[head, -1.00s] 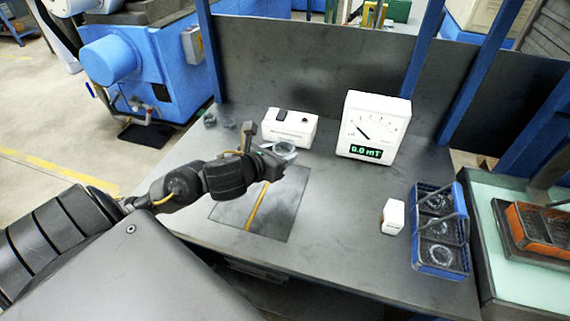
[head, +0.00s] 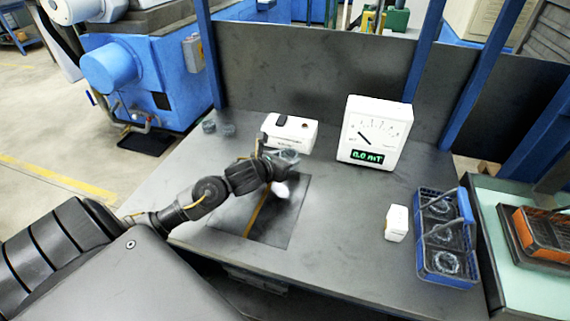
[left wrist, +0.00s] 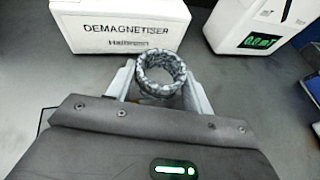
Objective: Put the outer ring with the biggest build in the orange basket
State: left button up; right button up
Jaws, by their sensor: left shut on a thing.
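My left gripper (head: 284,160) is shut on a grey mottled ring, in front of the demagnetiser. In the left wrist view the ring (left wrist: 160,91) sits between the two pale fingers of the left gripper (left wrist: 161,85), with its round opening facing up. In the head view the ring is small and blurred at the fingertips. The orange basket (head: 545,233) is at the far right on a pale green surface. The blue basket (head: 447,273) at the right of the grey bench holds several rings in its compartments. My right gripper is not in view.
The demagnetiser (head: 289,134) stands behind the gripper, and a white meter (head: 374,135) reading 0.0 mT is right of it. Two dark rings (head: 209,126) lie at the back left. A small white box (head: 396,223) stands by the blue basket.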

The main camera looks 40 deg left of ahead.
pick_arm(q)
jog(key=shift+f, duration=0.95)
jog(key=shift+f, duration=0.3)
jog(key=o, duration=1.1)
jog(key=shift+r, duration=0.1)
